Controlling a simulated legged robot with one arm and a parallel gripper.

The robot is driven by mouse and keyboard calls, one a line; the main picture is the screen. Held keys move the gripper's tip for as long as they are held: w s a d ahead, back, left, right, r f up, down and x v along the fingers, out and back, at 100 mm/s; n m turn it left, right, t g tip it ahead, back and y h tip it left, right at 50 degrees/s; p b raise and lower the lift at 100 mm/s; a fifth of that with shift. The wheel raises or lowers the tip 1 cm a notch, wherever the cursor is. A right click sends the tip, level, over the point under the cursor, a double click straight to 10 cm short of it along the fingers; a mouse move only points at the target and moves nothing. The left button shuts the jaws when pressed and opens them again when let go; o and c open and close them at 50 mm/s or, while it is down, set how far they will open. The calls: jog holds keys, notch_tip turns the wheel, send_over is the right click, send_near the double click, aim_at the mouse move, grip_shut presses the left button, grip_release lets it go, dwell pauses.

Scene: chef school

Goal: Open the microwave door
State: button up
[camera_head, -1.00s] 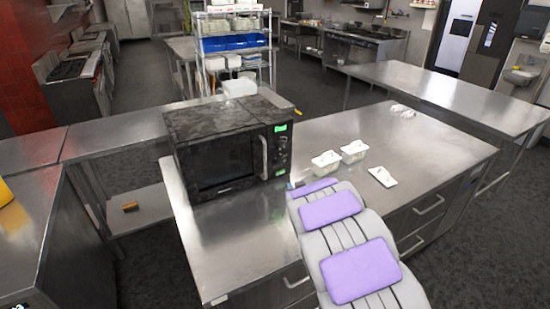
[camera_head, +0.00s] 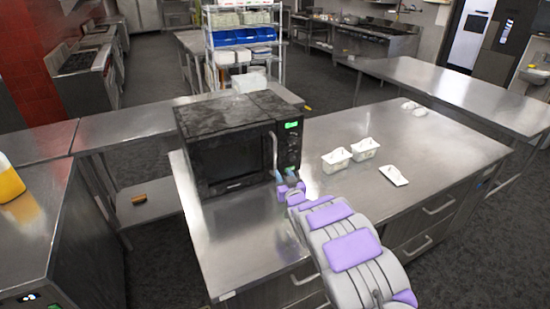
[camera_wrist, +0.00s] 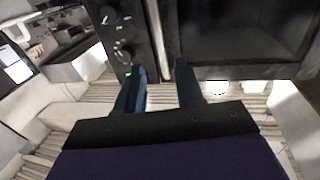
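The black microwave (camera_head: 222,120) stands on the steel counter with its door shut. Its vertical handle (camera_head: 273,150) is on the right side of the door, beside the control panel (camera_head: 291,148). My gripper (camera_head: 280,176) is at the lower right of the microwave front, close to the lower end of the handle. In the wrist view, my gripper (camera_wrist: 160,66) has its two dark blue fingers apart. The pale handle (camera_wrist: 154,35) lines up with the gap between them, with the control panel (camera_wrist: 118,30) left and the door (camera_wrist: 240,35) right. I cannot tell whether the fingers touch the handle.
The steel counter (camera_head: 240,235) has free room in front of the microwave. Two white containers (camera_head: 364,149) and a white lid-like piece (camera_head: 394,175) lie to the right. A yellow bottle (camera_head: 9,180) stands on the left counter. A shelf rack (camera_head: 240,50) stands behind.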

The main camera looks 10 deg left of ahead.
aim_at(275, 157)
jog(key=shift+b+x, duration=1.2)
jog(key=shift+x, duration=4.75)
jog(key=shift+w+a+r, duration=0.1)
jog(key=shift+w+a, duration=0.1)
jog(key=shift+w, duration=0.3)
jog(key=shift+w, duration=0.1)
jog(key=shift+c, duration=0.5)
grip_shut()
